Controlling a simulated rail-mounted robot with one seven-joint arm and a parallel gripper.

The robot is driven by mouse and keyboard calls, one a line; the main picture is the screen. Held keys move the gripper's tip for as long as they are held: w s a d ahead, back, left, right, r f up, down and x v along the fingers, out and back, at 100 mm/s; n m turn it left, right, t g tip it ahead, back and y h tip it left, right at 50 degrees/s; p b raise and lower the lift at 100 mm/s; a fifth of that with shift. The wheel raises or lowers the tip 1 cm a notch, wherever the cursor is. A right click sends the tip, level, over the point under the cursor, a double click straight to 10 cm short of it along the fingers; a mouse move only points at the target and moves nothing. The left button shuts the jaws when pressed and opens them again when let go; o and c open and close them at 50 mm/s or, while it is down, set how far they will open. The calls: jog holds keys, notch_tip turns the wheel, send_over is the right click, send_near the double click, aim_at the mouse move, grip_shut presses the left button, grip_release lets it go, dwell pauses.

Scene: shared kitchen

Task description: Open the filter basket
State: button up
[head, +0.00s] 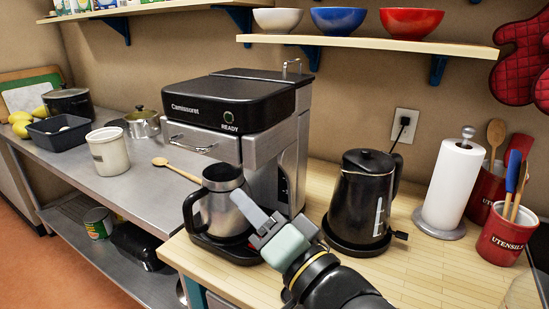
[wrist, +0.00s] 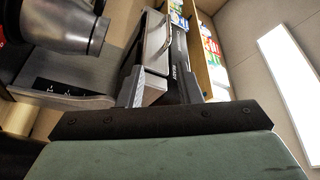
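The coffee machine (head: 235,105) stands at the joint of the metal counter and the wooden counter. Its filter basket (head: 200,144) is a silver drawer front with a bar handle (head: 186,146), under the black lid, and looks closed. In the wrist view, the basket front (wrist: 154,90) and its curved handle (wrist: 158,42) lie beyond my fingers. My gripper (head: 247,212) is in front of the carafe, below and to the right of the basket handle. Its fingers (wrist: 162,88) are apart with nothing held between them.
The metal carafe (head: 224,205) with a black handle sits on the machine's base, close behind my gripper. A black kettle (head: 360,200) stands to the right. A wooden spoon (head: 176,169) and a white crock (head: 108,152) are on the left counter. A shelf (head: 370,43) with bowls hangs above.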

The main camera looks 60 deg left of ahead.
aim_at(188, 148)
jog(key=shift+g, duration=0.4)
jog(key=p+x, duration=0.1)
jog(key=x, duration=0.5)
jog(key=p+x, duration=0.1)
jog(key=x, duration=0.4)
jog(key=s+x, duration=0.1)
jog(key=x, duration=0.5)
jog(key=shift+a+r+p, duration=0.2)
jog(key=shift+r+p, duration=0.2)
grip_shut()
